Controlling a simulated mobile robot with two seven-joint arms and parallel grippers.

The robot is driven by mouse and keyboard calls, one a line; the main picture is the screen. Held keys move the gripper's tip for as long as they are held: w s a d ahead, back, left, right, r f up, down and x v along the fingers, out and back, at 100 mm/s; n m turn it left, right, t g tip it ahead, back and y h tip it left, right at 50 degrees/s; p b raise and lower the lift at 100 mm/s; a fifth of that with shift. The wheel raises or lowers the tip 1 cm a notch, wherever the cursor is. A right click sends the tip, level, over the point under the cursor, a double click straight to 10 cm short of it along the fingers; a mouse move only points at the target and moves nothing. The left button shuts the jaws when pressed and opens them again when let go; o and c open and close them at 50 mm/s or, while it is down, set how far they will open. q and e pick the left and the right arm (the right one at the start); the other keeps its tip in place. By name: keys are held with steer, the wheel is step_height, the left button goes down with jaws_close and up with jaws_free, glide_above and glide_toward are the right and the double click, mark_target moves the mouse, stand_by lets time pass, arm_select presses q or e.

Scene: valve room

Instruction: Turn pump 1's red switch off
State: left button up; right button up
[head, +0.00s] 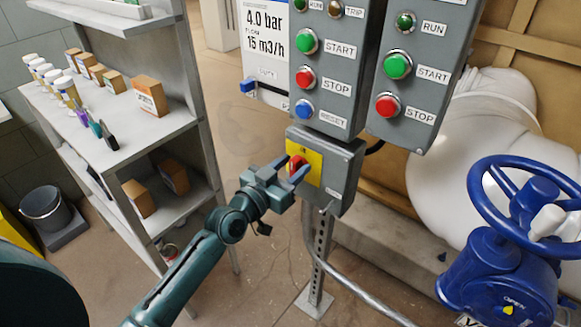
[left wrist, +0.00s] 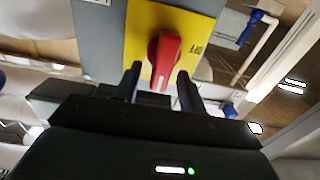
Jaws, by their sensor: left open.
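The red switch (head: 297,166) is a rotary handle on a yellow plate (head: 316,168), on the front of a small grey box (head: 347,178) below the button panels. In the left wrist view the red handle (left wrist: 164,58) stands along the picture's vertical, with lettering to its right on the yellow plate (left wrist: 185,25). My left gripper (head: 291,172) is open, its two fingers to either side of the handle's near end. In the left wrist view the fingers (left wrist: 160,85) show gaps to the handle; contact cannot be seen. My right gripper is not in view.
Grey panels with START (head: 307,40) and STOP buttons (head: 387,106) hang just above the switch box. A post (head: 320,255) and a grey conduit (head: 355,285) run below it. A blue handwheel valve (head: 505,270) stands right; a shelf (head: 140,125) stands left.

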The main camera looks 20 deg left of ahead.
arm_select(q)
jaws_close()
stand_by(0.3)
steer(key=shift+a+n, duration=0.15)
steer(key=shift+n, duration=0.85)
steer(key=n, duration=0.5)
steer(key=a+f+n, duration=0.1)
steer(key=n, duration=0.4)
steer(key=f+n, duration=0.1)
steer(key=n, duration=0.5)
steer(key=shift+w+a, duration=0.3)
steer(key=shift+w, duration=0.05)
